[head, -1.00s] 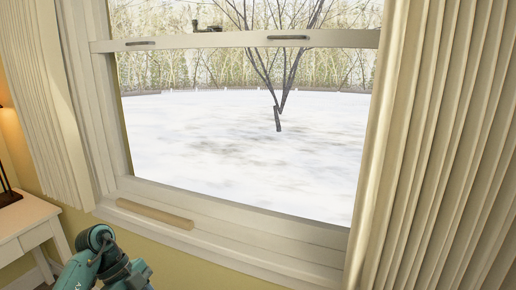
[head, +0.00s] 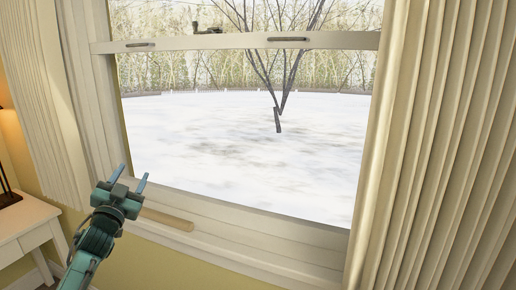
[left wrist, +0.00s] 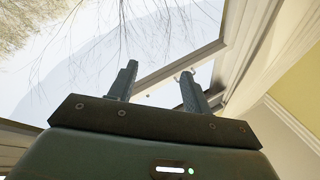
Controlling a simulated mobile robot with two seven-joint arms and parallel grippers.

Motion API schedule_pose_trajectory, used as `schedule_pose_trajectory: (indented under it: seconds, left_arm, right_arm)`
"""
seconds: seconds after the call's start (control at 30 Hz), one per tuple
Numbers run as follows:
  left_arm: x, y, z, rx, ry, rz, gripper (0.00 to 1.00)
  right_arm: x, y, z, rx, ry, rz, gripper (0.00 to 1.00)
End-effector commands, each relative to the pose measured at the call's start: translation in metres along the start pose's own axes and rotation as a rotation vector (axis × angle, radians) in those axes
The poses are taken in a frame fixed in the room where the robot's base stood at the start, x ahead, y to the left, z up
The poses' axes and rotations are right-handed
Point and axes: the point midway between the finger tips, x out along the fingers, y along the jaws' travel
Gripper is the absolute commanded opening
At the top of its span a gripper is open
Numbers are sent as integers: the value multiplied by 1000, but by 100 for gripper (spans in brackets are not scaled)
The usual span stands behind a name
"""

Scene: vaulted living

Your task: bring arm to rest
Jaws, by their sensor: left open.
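My left gripper (head: 130,178) is raised at the lower left of the head view, in front of the lower left corner of the window frame. Its two fingers point up and are apart, with nothing between them. In the left wrist view, both fingers of the left gripper (left wrist: 158,88) stand apart and empty against the window and snow. My right gripper is not in view.
A window (head: 230,215) with a raised sash fills the middle. A wooden strip (head: 168,220) lies on its sill, partly behind my left gripper. Curtains hang at the left (head: 45,100) and right (head: 440,150). A white table (head: 28,225) stands at the lower left.

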Motion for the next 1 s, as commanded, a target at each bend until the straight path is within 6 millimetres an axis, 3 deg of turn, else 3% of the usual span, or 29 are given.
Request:
schedule_pose_trajectory:
  seconds: [0.13, 0.27, 0.47, 0.67, 0.83, 1.0]
  left_arm:
    - [-6, -4, 45, -70, -239, -29, 49]
    - [-17, 8, 79, -125, -430, 14, 49]
    - [-80, 73, 111, -142, -494, 113, 49]
    - [-169, 143, 134, -184, -570, 225, 49]
    - [-278, 207, 136, -260, -662, 337, 49]
    - [-385, 249, 113, -357, -760, 422, 49]
  right_arm:
    - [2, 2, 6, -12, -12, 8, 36]
    - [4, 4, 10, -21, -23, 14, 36]
    - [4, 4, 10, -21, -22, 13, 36]
    - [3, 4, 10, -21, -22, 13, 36]
    - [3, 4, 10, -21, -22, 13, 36]
    - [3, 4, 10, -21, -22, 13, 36]
